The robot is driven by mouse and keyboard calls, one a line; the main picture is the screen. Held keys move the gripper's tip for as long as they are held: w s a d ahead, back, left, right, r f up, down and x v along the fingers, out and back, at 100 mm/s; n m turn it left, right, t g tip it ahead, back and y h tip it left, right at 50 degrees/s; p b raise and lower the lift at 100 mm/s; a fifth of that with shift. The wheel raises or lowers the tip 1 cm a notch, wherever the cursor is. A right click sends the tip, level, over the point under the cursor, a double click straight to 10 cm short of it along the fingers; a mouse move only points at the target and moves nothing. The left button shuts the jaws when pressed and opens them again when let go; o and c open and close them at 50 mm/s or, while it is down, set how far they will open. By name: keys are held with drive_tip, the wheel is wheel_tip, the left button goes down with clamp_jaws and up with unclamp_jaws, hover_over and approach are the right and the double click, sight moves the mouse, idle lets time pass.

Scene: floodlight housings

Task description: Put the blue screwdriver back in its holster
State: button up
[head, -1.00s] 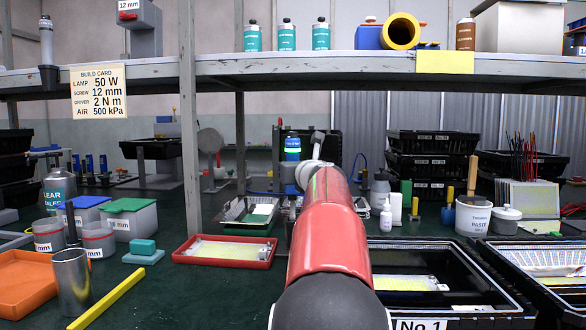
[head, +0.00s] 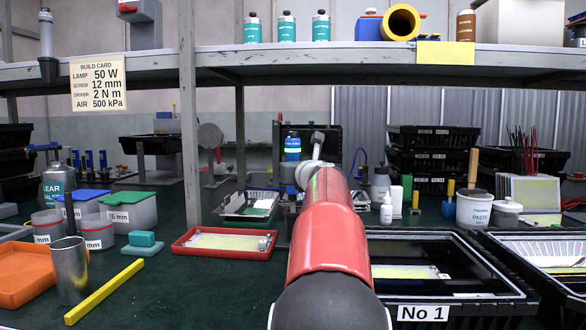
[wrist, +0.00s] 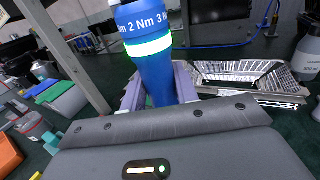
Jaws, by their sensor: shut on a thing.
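The blue screwdriver (wrist: 155,75) stands upright between the pale fingers of my gripper (wrist: 158,90) in the wrist view. It has a lit green ring and white torque lettering; its lower part is hidden behind the gripper body. In the head view its blue top (head: 292,147) shows just left of my arm's far end, above the bench; the gripper itself is mostly hidden by the arm. A dark holder with a grey tool (head: 46,45) is on the shelf edge at upper left. I cannot tell which thing is the screwdriver's holster.
A shelf (head: 300,62) crosses above the bench, with a post (head: 189,120) at left. A red tray (head: 180,246), a metal cup (head: 71,275) and a yellow bar (head: 105,292) lie at left. The black No 1 crate (head: 470,312) is at right.

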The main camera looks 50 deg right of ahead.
sight(293, 189)
drive_tip(key=shift+f+b, duration=2.25)
drive_tip(key=shift+f, duration=0.2)
drive_tip(key=o, duration=1)
drive_tip(key=shift+r, duration=0.1)
drive_tip(key=shift+o, duration=0.7)
drive_tip(key=shift+s, duration=0.1)
drive_tip(key=v, duration=0.7)
drive_tip(key=shift+s+a+b, duration=0.2)
drive_tip(key=shift+s+b, duration=0.15)
drive_tip(key=shift+b, duration=0.1)
